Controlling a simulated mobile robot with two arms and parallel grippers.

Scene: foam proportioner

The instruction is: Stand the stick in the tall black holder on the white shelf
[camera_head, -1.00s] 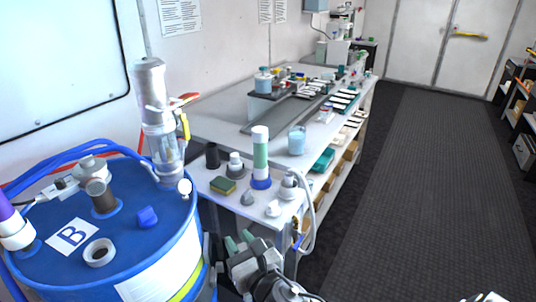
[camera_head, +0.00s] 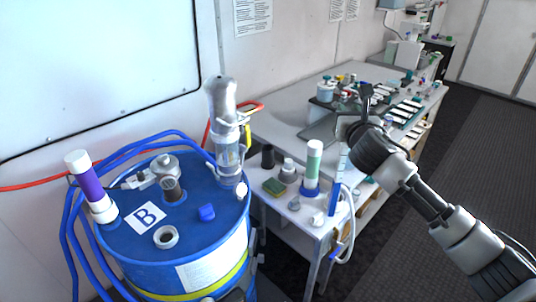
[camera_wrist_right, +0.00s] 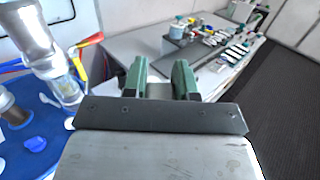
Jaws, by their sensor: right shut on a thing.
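The tall black holder (camera_head: 267,157) is a small dark upright cylinder at the back left of the white shelf (camera_head: 272,206), in the head view. A slim blue and white stick (camera_head: 334,202) hangs nearly upright below my right gripper (camera_head: 346,138), which is shut on its upper end. The stick is at the right side of the shelf, to the right of the holder. Whether its lower end touches anything is unclear. In the right wrist view the green fingers (camera_wrist_right: 160,78) stand a little apart; the stick is not clearly visible there. My left gripper is not in view.
A green and white tube in a blue base (camera_head: 313,165), a white-capped bottle (camera_head: 287,168) and a sponge (camera_head: 275,187) share the shelf. The blue drum (camera_head: 205,240) stands left, with a clear cylinder (camera_head: 226,125) on it. A crowded bench (camera_head: 285,120) lies behind.

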